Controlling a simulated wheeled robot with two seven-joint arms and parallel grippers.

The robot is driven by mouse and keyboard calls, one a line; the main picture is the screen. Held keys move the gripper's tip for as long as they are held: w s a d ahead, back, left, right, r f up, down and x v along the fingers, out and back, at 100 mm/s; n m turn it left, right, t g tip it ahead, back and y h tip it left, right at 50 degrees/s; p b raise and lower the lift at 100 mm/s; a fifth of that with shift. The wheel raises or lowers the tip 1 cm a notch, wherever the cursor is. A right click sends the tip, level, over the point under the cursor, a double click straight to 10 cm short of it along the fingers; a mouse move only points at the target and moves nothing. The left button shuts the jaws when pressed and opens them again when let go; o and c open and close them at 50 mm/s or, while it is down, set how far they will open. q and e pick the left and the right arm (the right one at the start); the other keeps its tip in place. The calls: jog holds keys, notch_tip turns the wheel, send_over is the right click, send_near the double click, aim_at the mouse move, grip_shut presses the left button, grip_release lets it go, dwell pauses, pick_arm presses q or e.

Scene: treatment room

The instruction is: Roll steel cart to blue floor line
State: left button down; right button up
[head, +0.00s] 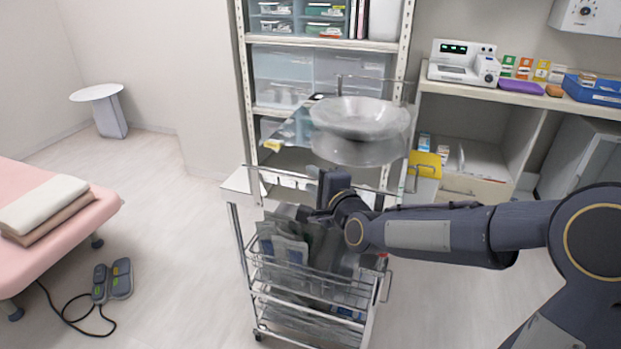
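The steel cart (247,262) stands upright in the middle of the head view, with wire baskets holding grey and dark packets. A steel basin (360,118) shows at its upper end. My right arm reaches in from the right, and my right gripper (318,196) is at the cart's near upper rail. The dark fingers overlap the rail, and I cannot tell whether they close on it. My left gripper is out of view. No blue floor line shows in this view.
A pink treatment bed (62,238) is at the left, with a foot pedal (112,281) and its cable on the floor beside it. A small round white table (96,92) stands far left. Shelving (243,80) and a counter (450,88) stand behind the cart.

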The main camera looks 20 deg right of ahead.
jog(key=shift+x, duration=1)
jog(key=shift+c, duration=0.4)
grip_shut()
